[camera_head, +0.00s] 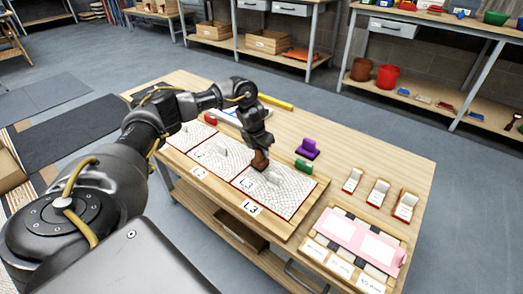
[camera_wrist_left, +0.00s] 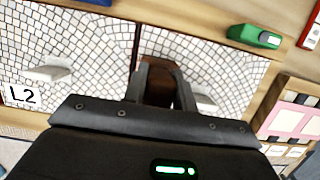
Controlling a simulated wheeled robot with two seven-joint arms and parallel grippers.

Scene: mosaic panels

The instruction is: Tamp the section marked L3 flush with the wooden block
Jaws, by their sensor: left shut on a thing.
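The L3 section (camera_head: 290,198) is the right-hand mosaic panel of pale tiles, with an L3 label (camera_head: 251,209) on its front edge. A raised grey-white piece stands near its middle. My left gripper (camera_head: 261,153) is shut on the brown wooden block (camera_head: 260,163), over the far left part of L3. In the left wrist view the block (camera_wrist_left: 181,88) shows between the fingers, near the seam with the L2 section (camera_wrist_left: 85,50). I cannot tell whether the block touches the tiles. My right gripper is not in view.
A green tool (camera_head: 304,166) and a purple tool (camera_head: 307,148) stand behind L3. Several small tile boxes (camera_head: 378,191) and a pink-topped tray (camera_head: 330,252) are to the right. A yellow bar (camera_head: 276,103) lies at the back.

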